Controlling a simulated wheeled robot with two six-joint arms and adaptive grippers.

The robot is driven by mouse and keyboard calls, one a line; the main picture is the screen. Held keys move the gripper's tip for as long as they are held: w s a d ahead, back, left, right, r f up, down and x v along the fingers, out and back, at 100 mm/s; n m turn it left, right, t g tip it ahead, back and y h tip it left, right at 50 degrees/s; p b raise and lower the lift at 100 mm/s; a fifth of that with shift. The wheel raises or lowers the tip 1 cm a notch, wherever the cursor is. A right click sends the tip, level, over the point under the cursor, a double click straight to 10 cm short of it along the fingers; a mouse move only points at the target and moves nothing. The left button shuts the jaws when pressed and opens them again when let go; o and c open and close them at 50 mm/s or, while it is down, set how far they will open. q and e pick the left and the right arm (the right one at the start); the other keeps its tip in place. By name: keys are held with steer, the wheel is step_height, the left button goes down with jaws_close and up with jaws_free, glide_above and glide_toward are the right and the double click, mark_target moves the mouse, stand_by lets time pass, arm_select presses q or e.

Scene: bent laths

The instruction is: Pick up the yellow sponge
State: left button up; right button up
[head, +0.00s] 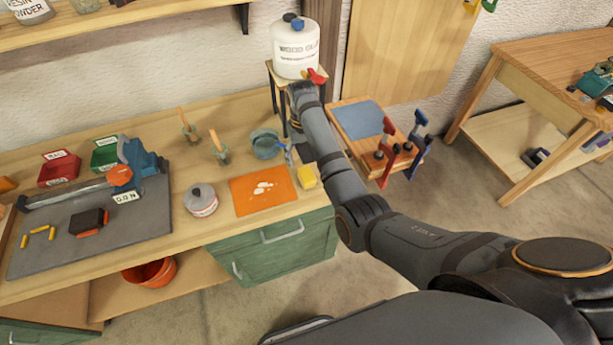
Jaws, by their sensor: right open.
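The yellow sponge (306,176) is a small block on the workbench, near its right front edge, just right of an orange mat (262,191). My right arm reaches in from the right, over the bench's right end. My right gripper (288,152) is small in the picture and partly hidden by my forearm. It is open, a little behind and left of the sponge, and apart from it. My left gripper is not in view.
A blue-grey pot (265,143) stands behind the mat and a lidded tin (200,200) to its left. A large white glue bottle (296,48) stands at the back. A small table with clamps (400,150) is to the right.

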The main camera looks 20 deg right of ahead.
mark_target(304, 169)
step_height(304, 169, down, 2)
steer(key=shift+w, duration=0.15)
steer(key=shift+f+p, duration=0.25)
steer(key=shift+p, duration=0.1)
steer(key=f, duration=0.2)
steer(key=f+p, duration=0.1)
steer(key=f, duration=0.1)
steer(key=shift+s+d, duration=0.15)
steer(key=shift+s, duration=0.2)
steer(key=shift+w+f, duration=0.1)
steer(key=shift+f, duration=0.25)
steer(key=c, duration=1)
steer(key=shift+c, duration=0.2)
steer(key=shift+r, duration=0.15)
